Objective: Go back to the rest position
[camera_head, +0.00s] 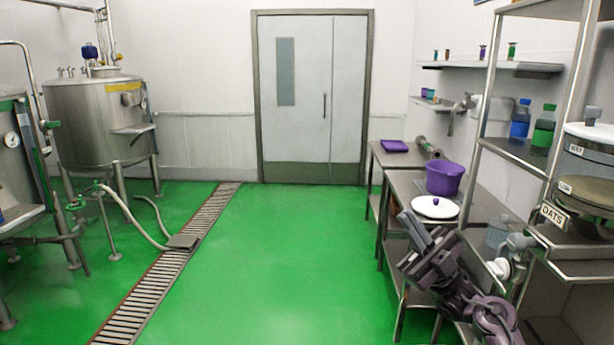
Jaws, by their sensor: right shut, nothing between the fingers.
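My right gripper (418,226) shows at the lower right, in front of the steel table. It is shut, with nothing held between its fingers. My right arm comes in from the bottom right and points up and left. My left gripper is out of the frame.
The steel table (482,206) holds a purple bucket (444,178). A purple tray (394,146) lies further back. A steel rack (519,155) with bottles stands at right. The green floor (285,250) is clear.

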